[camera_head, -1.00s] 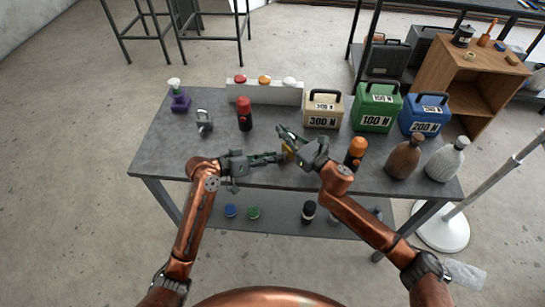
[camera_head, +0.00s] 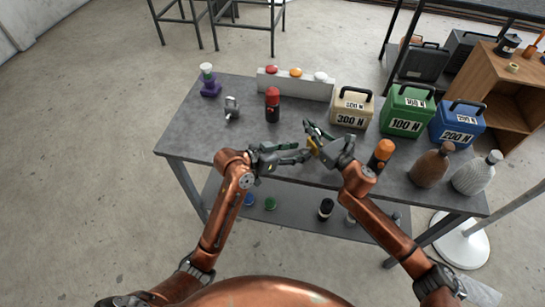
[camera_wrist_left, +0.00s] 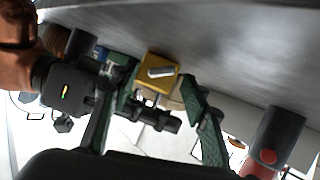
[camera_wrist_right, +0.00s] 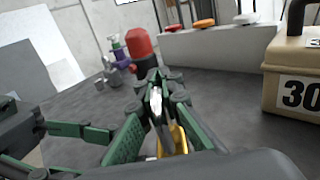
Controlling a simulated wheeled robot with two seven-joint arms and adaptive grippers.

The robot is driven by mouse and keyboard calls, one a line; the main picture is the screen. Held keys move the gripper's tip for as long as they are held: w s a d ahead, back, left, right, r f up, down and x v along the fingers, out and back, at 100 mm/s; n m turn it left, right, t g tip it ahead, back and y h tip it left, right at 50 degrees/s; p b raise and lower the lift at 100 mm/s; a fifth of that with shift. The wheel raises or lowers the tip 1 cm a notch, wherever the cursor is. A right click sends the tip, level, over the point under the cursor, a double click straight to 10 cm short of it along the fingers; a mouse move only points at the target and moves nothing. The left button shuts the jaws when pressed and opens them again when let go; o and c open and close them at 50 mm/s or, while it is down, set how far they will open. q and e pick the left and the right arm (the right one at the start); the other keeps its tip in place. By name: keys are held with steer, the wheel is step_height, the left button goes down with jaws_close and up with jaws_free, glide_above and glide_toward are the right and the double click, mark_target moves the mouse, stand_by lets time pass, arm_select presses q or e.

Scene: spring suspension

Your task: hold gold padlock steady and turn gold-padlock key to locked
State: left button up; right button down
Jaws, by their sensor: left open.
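The gold padlock (camera_head: 313,146) is held above the table, between my two grippers. In the left wrist view its gold body (camera_wrist_left: 152,84) shows a silver piece on its face, seemingly the key (camera_wrist_left: 161,72); its turn position is unclear. My right gripper (camera_wrist_right: 156,90) is shut on the padlock at its silver shackle, with the gold body (camera_wrist_right: 178,138) just below the fingers. My left gripper (camera_head: 305,154) is open and faces the padlock. In the left wrist view the padlock shows beyond and between its spread fingers (camera_wrist_left: 160,108), and no contact is visible.
Behind are a button block (camera_head: 295,88) and weight boxes (camera_head: 352,107). An orange-topped bottle (camera_head: 381,154) is close to my right arm.

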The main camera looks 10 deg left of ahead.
arm_select(q)
steer(key=shift+s+d+m, duration=0.1)
steer(key=shift+d+m, duration=0.05)
steer(key=shift+m, duration=0.25)
steer(key=shift+y, duration=0.4)
steer(key=v, duration=1.2)
steer(key=shift+s+f, duration=0.1)
steer(key=shift+f, duration=0.05)
